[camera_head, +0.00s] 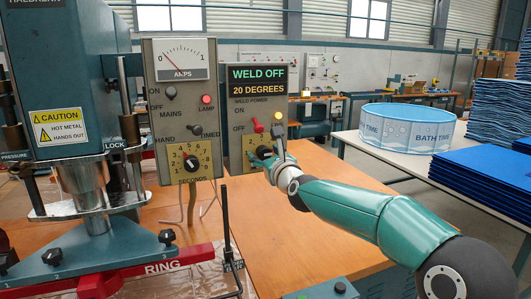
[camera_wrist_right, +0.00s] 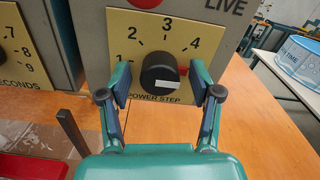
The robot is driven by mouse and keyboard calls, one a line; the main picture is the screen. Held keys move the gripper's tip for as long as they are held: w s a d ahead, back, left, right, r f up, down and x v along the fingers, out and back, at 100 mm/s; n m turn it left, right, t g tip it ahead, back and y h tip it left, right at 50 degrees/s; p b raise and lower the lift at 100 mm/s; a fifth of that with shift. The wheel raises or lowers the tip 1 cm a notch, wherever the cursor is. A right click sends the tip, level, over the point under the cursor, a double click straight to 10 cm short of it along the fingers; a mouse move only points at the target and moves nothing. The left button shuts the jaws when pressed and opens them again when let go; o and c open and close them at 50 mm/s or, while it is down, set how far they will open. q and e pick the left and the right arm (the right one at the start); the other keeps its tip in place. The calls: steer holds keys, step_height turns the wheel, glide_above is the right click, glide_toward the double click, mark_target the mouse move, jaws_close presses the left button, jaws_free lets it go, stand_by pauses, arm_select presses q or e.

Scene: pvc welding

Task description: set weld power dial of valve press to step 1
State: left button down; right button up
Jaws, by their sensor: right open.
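The weld power dial is a black knob (camera_wrist_right: 158,73) on a yellow plate marked POWER STEP, seen in the right wrist view. The numbers 1 to 4 show around it, with 1 at its left. A white strip is on the knob's face and a red mark shows at its right edge; I cannot tell which step is set. My right gripper (camera_wrist_right: 160,84) is open, with one finger on each side of the knob; contact is unclear. In the head view my right gripper (camera_head: 267,158) covers the dial on the control box (camera_head: 237,113). My left gripper is not in view.
The box's display (camera_head: 258,80) reads WELD OFF, 20 DEGREES. A red switch (camera_head: 258,126) is above the gripper. To the left are the timer box (camera_head: 160,108) with its seconds dial (camera_head: 191,162) and the blue press (camera_head: 62,80). The wooden bench (camera_head: 285,220) is clear at right.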

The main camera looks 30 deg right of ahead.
steer(key=shift+w, duration=0.1)
steer(key=c, duration=1.1)
steer(key=shift+c, duration=0.2)
